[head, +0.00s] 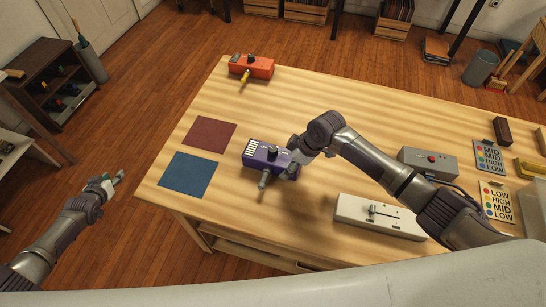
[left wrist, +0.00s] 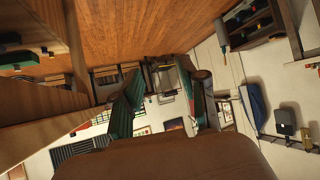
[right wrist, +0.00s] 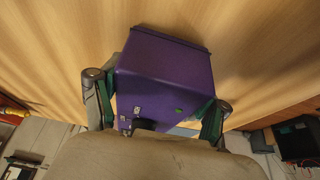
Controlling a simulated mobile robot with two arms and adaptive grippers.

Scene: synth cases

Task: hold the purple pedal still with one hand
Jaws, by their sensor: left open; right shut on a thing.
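The purple pedal (head: 268,155) stands on the wooden table, right of the two coloured squares, with a black knob on top and a grey plug at its front. My right gripper (head: 296,162) is at its right end. In the right wrist view the purple pedal (right wrist: 165,80) sits between the two green-padded fingers of the right gripper (right wrist: 158,112), which are shut on it. My left gripper (head: 112,180) is open and empty, off the table's left edge above the floor. In the left wrist view the left gripper's fingers (left wrist: 165,105) are apart with nothing between them.
A dark red square (head: 209,134) and a blue square (head: 187,175) lie left of the pedal. An orange pedal (head: 252,66) is at the far left corner.

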